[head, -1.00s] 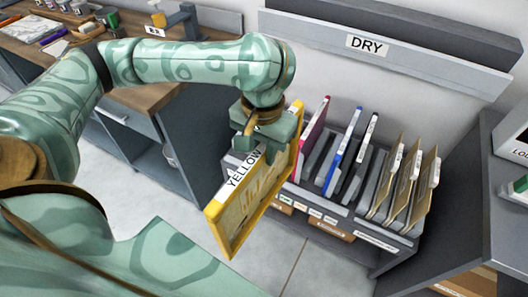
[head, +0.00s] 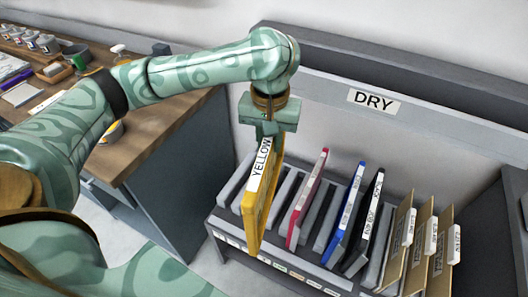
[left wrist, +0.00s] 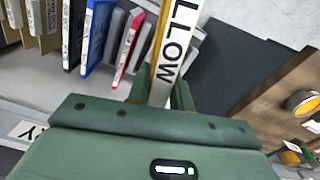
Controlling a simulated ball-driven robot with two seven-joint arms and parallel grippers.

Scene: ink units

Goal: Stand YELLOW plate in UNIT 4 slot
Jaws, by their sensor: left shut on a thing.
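My left gripper (head: 268,128) is shut on the top edge of the yellow plate (head: 250,215) and holds it upright, with its white YELLOW label facing up. In the left wrist view the plate's label (left wrist: 177,45) runs away from the jaws. The plate hangs over the left part of the slotted rack (head: 225,222), in front of its grey dividers. I cannot tell whether its lower edge is inside a slot. Small labels line the rack's front edge, too small to read, so the UNIT 4 slot cannot be picked out. My right gripper is not in view.
Red (head: 306,200), blue (head: 344,215) and black (head: 364,222) plates stand in the rack right of the yellow one. Several tan folders (head: 420,245) fill its right end. A DRY sign (head: 373,101) is on the rail behind. A wooden-topped counter (head: 150,130) stands left.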

